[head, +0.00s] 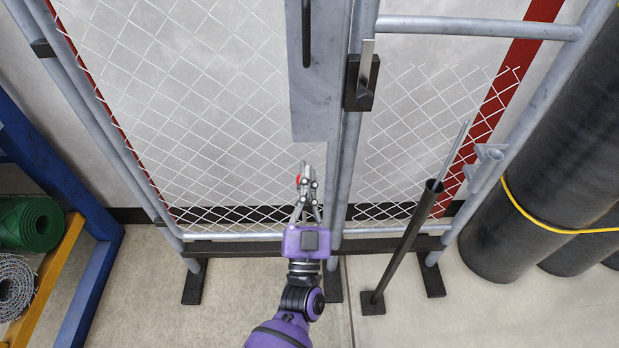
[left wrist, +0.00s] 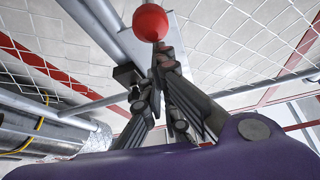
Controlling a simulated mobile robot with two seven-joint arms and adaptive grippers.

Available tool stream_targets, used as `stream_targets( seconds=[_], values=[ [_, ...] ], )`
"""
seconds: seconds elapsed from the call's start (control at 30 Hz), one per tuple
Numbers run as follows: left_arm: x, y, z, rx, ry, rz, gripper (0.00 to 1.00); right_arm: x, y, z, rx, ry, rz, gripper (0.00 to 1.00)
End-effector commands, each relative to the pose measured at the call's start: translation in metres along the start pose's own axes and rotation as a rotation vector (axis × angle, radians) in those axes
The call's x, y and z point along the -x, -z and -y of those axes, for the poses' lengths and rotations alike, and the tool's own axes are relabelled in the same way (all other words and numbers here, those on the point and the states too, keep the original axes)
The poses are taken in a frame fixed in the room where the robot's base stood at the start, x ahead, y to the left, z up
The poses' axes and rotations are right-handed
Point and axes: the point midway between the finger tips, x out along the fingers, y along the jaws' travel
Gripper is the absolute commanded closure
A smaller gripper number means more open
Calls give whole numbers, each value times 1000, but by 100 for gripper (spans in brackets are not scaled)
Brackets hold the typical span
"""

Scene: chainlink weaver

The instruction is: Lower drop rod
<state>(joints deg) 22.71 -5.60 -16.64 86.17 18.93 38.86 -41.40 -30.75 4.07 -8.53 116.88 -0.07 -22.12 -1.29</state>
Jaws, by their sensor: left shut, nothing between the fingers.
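My left gripper (head: 306,172) is shut and empty, in front of the lower part of the gate frame. A red ball knob (head: 297,180) shows just beside its fingertips in the head view. In the left wrist view the red knob (left wrist: 150,22) sits at the top, just beyond the fingers (left wrist: 163,58). I cannot tell whether they touch. A grey metal plate (head: 314,100) is above the gripper on the gate post. The drop rod itself is not clearly visible; the gripper and plate may hide it. My right gripper is not in view.
Chain-link mesh (head: 210,110) fills the frame behind. A black latch block (head: 361,90) is on the post to the right. A slanted black tube (head: 408,240) holding thin metal rods stands at right. Large dark rolls (head: 560,150) stand far right. A blue rack (head: 50,150) is at left.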

Motion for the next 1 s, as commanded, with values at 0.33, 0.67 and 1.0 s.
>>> stream_targets(
  seconds=[0.33, 0.67, 1.0],
  values=[
    [2, -4, -1, 0, -1, 1, 100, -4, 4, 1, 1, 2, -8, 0],
    [31, -58, -11, 1, -2, 10, 100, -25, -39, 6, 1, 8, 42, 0],
    [40, -79, -14, 0, -2, 5, 100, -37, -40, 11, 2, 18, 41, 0]
  ],
)
